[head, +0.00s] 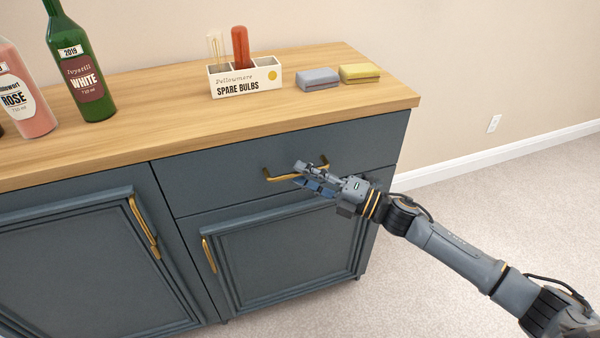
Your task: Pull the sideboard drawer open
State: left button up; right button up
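The sideboard drawer (220,180) is a wide dark blue-grey front under the wooden top, above the right door. It looks shut, its front flush with the cabinet. Its brass bar handle (276,178) shows at the left end, with a bit of its right end. My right gripper (299,174) is at the handle, reaching in from the right. Its fingers look spread, one above and one below the bar, and hide part of it. I cannot tell whether they touch the bar. My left gripper is not in view.
On the wooden top (200,128) stand a green bottle (78,62), a pink bottle (24,95), a spare bulbs box (246,79) and two sponges (318,79), (360,73). Two doors with brass handles (143,225), (209,254) lie below. Carpet (480,210) at right is clear.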

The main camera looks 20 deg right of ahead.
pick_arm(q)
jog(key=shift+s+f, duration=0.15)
pick_arm(e)
jog(key=shift+x, duration=0.8)
grip_shut()
